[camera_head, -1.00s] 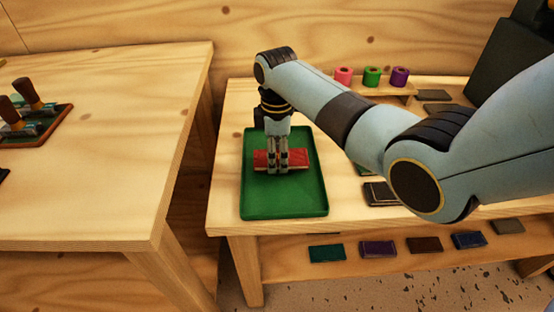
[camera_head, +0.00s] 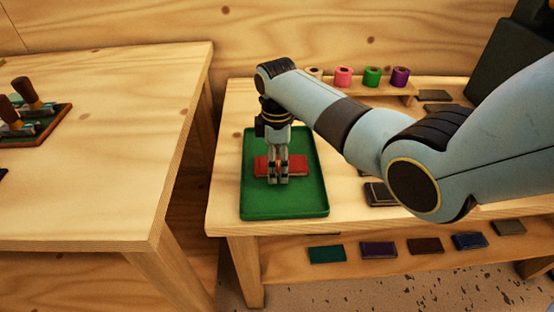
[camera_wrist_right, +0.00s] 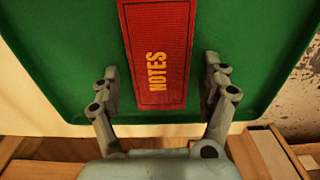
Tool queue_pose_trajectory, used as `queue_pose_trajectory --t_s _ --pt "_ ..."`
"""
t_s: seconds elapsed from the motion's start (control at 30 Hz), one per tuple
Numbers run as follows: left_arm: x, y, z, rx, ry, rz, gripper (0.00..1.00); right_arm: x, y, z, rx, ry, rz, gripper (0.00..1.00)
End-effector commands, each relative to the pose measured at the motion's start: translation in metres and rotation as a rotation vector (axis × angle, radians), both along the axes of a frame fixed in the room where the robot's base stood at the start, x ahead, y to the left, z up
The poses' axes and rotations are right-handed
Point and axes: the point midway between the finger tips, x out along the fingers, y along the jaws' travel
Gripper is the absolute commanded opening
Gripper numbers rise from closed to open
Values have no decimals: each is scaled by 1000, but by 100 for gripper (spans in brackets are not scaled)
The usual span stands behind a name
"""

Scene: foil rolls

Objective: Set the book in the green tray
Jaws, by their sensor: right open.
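The red book (camera_head: 297,166) lies flat in the green tray (camera_head: 285,208), and its cover reads NOTES in yellow in the right wrist view (camera_wrist_right: 158,50). The tray's green floor also shows there (camera_wrist_right: 70,50). My right gripper (camera_head: 278,181) is above the tray, in front of part of the book. In the wrist view its two fingers (camera_wrist_right: 160,90) are spread apart, one on each side of the book, with green showing between each finger and the book. It holds nothing. My left gripper is not in view.
Several foil rolls (camera_head: 372,76) stand on a small shelf behind. Dark books (camera_head: 378,193) lie right of the tray, and several more (camera_head: 378,249) lie on the lower shelf. Another table (camera_head: 100,150) stands left, across a gap.

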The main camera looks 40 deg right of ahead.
Motion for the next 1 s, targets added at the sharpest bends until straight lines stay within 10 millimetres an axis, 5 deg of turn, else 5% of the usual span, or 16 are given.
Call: queue_pose_trajectory --t_s 0.17,0.6,1.0 --pt "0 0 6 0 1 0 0 1 0 19 0 -4 0 79" --pt "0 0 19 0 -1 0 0 1 -1 109 0 -2 0 79" --pt "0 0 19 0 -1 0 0 1 0 123 -1 -1 0 79"
